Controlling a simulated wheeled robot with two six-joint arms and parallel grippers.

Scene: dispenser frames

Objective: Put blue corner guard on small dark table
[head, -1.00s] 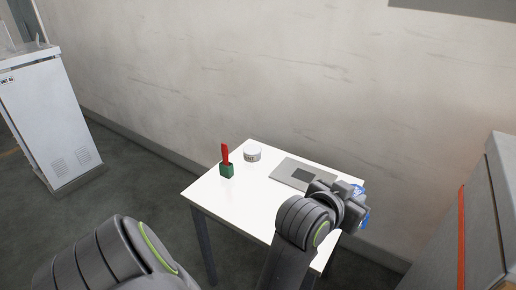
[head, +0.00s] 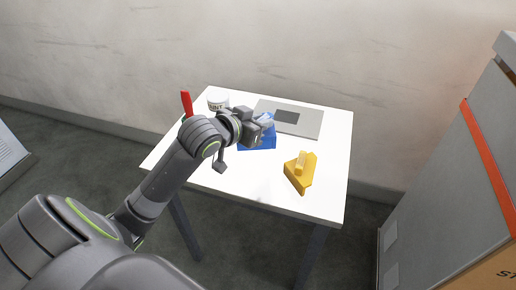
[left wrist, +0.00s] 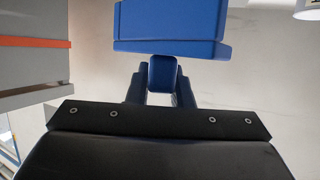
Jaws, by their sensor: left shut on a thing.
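The blue corner guard (head: 258,142) is in my left gripper (head: 262,122), over the white table; whether it touches the tabletop I cannot tell. In the left wrist view the blue guard (left wrist: 170,28) fills the top, and the left gripper (left wrist: 161,92) is shut on its narrow blue stub. A yellow corner guard (head: 306,178) with a pale grip lies on the white table, right of the blue one. No small dark table shows in these views. My right gripper is out of view.
The white table (head: 322,195) has dark legs. On it are a grey plate (head: 304,124) with a dark square, a paint can (head: 217,98) and a red-handled item (head: 186,102), partly hidden by my arm. A grey cabinet (head: 440,165) with an orange stripe stands right. A wall is behind.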

